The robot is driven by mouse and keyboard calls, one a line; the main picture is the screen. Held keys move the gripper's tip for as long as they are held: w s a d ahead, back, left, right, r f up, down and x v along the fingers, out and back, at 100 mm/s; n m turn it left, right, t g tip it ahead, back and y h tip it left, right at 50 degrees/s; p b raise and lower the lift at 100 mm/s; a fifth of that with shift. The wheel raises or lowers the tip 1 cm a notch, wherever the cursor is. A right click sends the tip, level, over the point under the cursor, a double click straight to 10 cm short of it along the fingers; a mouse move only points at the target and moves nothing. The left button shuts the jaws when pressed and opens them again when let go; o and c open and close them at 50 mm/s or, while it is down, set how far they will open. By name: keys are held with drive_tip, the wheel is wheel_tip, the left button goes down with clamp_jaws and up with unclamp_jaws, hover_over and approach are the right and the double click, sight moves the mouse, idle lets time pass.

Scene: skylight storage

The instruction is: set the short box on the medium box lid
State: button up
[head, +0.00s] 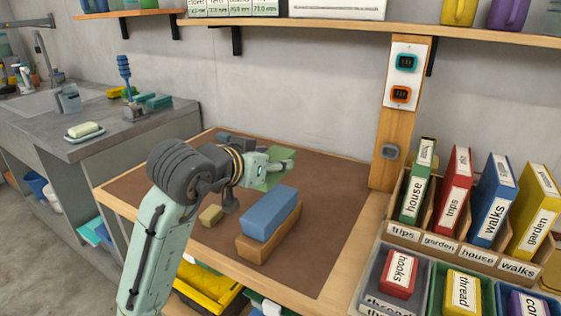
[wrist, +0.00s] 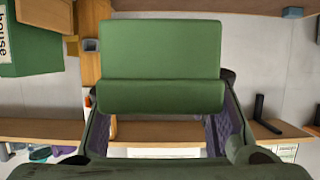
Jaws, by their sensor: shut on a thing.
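My gripper (head: 281,166) is shut on a green box (head: 272,180), held above the far part of the brown mat. In the wrist view the green box (wrist: 160,50) sits between the fingers (wrist: 160,96) and shows two faces. A blue box (head: 269,212) lies flat on an orange-brown box (head: 262,248) on the mat, nearer and lower in the picture than the held box. A small tan block (head: 210,215) lies to their left. No label tells which box is short or medium; the green one looks the smaller beside the blue one.
The brown mat (head: 335,215) is clear to the right of the stacked boxes. A wooden post (head: 384,150) and a rack of labelled boxes (head: 455,245) stand at the right. A dark object (head: 236,138) lies at the mat's back edge. A shelf (head: 330,27) runs above.

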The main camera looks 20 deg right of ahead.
sight(270, 203)
idle(0.4)
drive_tip(key=shift+f+b, duration=1.9)
drive_tip(key=shift+f, duration=1)
drive_tip(key=shift+f, duration=0.65)
drive_tip(key=o, duration=1.3)
drive_tip(key=shift+a+r, duration=0.1)
drive_tip(key=shift+a, duration=0.05)
drive_tip(key=shift+p+v, duration=1.5)
drive_tip(key=shift+v, duration=2.2)
drive_tip(key=shift+s+a+r, duration=0.1)
